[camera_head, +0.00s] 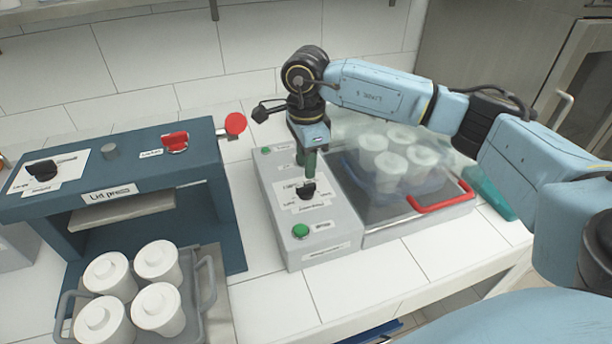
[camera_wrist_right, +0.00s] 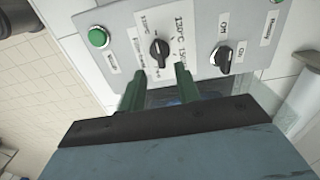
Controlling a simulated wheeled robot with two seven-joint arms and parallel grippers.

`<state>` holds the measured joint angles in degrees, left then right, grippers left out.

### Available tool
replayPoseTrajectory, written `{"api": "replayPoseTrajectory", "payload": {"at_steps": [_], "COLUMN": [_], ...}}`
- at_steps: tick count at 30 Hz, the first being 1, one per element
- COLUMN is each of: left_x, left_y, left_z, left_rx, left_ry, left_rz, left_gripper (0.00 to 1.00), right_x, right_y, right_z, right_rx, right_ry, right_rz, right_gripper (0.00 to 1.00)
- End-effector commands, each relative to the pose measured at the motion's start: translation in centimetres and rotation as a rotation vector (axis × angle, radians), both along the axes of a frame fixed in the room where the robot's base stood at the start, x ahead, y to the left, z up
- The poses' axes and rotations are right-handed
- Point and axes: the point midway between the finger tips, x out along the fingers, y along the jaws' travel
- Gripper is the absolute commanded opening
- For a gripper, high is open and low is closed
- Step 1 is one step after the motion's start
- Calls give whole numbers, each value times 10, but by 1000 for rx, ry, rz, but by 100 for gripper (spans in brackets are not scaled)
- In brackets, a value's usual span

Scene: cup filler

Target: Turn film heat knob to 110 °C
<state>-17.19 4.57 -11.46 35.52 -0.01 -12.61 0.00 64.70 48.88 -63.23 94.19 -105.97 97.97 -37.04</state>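The film heat knob (camera_head: 306,190) is a small black knob on a white label on the grey control box (camera_head: 330,232). In the right wrist view the black knob (camera_wrist_right: 159,48) has temperature marks around it; its exact setting is hard to read. My right gripper (camera_head: 308,163) points down over the box, just behind the knob in the head view. In the right wrist view its two green fingers (camera_wrist_right: 159,80) are apart and empty, with the knob just beyond and between the tips. I see no contact. My left gripper is not in view.
An On/Off knob (camera_wrist_right: 223,57) is beside the heat knob. A green button (camera_head: 300,231) sits at the box's front and another (camera_head: 266,150) at its back. A film-covered cup tray with a red handle (camera_head: 440,197) is at right. The blue lid press (camera_head: 120,160) stands at left.

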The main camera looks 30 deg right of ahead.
Motion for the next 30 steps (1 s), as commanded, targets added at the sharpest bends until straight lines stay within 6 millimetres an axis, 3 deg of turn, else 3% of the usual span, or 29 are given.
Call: {"api": "replayPoseTrajectory", "payload": {"at_steps": [6,12,30], "left_x": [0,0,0], "left_y": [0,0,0], "left_z": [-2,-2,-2], "left_rx": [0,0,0], "left_ry": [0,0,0], "left_rz": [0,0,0], "left_gripper": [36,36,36], "right_x": [1,0,0], "right_y": [0,0,0], "right_z": [47,70,74], "right_rx": [1,1,0], "right_ry": [-4,-1,0], "right_rz": [1,1,1], "right_gripper": [33,33,33]}}
